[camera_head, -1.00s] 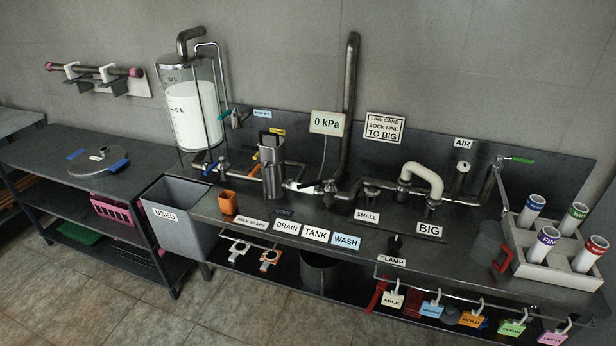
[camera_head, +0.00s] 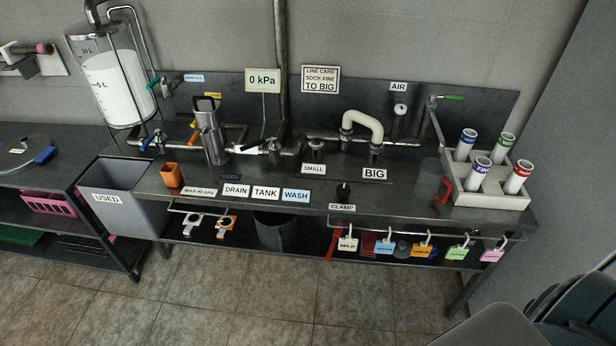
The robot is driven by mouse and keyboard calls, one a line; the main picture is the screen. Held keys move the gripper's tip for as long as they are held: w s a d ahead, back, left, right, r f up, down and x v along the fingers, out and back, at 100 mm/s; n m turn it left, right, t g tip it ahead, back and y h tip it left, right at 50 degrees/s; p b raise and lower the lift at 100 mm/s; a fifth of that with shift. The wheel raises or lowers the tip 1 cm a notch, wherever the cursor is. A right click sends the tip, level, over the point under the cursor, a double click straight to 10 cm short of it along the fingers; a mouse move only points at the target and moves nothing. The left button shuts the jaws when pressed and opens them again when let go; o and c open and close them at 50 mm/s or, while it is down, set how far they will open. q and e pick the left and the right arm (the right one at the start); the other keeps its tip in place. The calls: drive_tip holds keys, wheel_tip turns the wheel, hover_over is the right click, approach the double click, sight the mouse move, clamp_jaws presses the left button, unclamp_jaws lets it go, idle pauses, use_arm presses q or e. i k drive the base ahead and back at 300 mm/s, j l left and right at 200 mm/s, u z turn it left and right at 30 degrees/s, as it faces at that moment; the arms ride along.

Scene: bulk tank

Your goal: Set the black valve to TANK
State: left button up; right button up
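The labels DRAIN (camera_head: 236,190), TANK (camera_head: 266,192) and WASH (camera_head: 296,195) stand in a row along the front of the steel bench (camera_head: 400,205). Behind them a pipe valve (camera_head: 274,148) sits in the line, with a pale lever (camera_head: 250,150) to its left. A black handle is too small to make out there, and I cannot tell which label it points to. A black knob (camera_head: 343,191) stands by the CLAMP label (camera_head: 342,207), farther right. Neither of my grippers is in view.
A glass tank (camera_head: 112,80) of white liquid stands at the back left. A grey USED bin (camera_head: 120,200) is at the bench's left end. A rack (camera_head: 490,196) of labelled tubes is on the right. Coloured tags hang below the front edge. The floor in front is clear.

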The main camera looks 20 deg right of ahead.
sight(253, 145)
drive_tip(key=i+l, duration=0.9)
drive_tip(key=i, duration=0.2)
drive_tip(key=k+l+z, duration=0.05)
